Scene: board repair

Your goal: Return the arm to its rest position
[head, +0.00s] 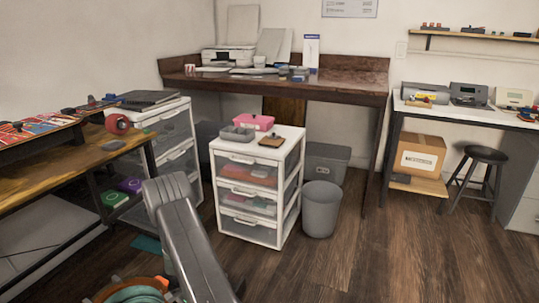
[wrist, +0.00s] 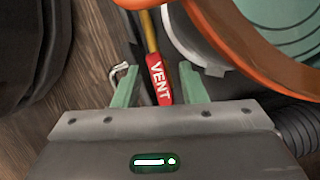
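My arm shows in the head view as a grey link (head: 193,245) rising from the bottom edge. Its gripper end cannot be made out there. In the wrist view my gripper (wrist: 158,84) has two pale green fingers standing apart. A red piece marked VENT (wrist: 159,82), with a yellow shaft, shows between the fingers. Gaps show on both sides of it, so the fingers do not appear to grip it. I cannot tell how far below the fingers it lies.
A white drawer unit (head: 248,206) with trays on top stands ahead, beside a grey bin (head: 321,209). A wooden bench (head: 60,165) is at left. A dark table (head: 340,87) stands behind. Wood floor (head: 400,250) is clear at right.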

